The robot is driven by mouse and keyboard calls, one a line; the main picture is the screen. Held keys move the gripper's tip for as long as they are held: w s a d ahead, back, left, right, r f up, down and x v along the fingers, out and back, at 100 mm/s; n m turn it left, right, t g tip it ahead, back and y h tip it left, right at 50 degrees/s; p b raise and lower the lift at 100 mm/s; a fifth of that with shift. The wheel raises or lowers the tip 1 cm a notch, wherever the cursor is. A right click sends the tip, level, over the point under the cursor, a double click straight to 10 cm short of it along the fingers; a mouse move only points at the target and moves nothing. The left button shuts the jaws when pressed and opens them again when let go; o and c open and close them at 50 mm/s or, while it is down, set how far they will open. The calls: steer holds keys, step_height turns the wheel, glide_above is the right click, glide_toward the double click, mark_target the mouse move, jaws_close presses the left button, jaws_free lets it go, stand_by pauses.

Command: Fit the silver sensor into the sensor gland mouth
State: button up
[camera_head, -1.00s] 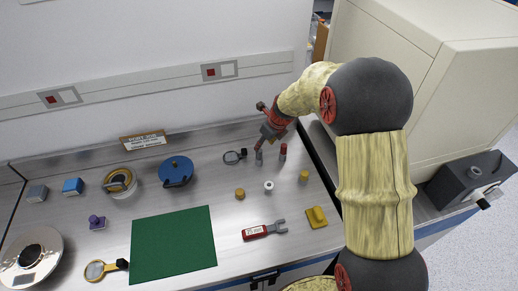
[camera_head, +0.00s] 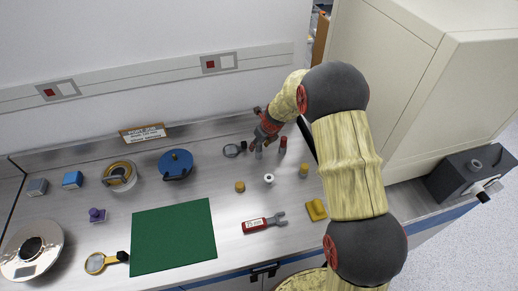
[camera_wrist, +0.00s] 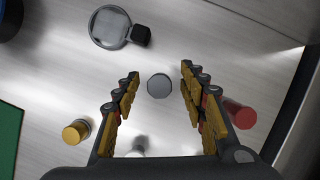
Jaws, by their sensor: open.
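A silver-grey cylinder (camera_wrist: 159,86), which I take to be the silver sensor, stands upright on the bench; in the wrist view I look down on its round top. It also shows in the head view (camera_head: 259,154), just under my gripper. My gripper (camera_wrist: 158,78) is open, its padded fingers on the left and right of the cylinder with gaps on both sides. In the head view my gripper (camera_head: 264,143) is low over the bench. I cannot make out the sensor gland mouth for certain; a dark grey housing (camera_head: 452,184) at far right has round fittings on it.
A red cylinder (camera_wrist: 240,114) stands close to the right finger. A magnifier-like ring (camera_wrist: 110,27) lies beyond the fingers. A yellow-brown cylinder (camera_wrist: 76,132) and a white ring-like piece (camera_head: 269,179) are nearby. A green mat (camera_head: 174,236) lies left; a beige cabinet (camera_head: 440,90) stands right.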

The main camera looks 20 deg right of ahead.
steer(key=shift+r, duration=0.1)
jaws_close()
stand_by(0.4)
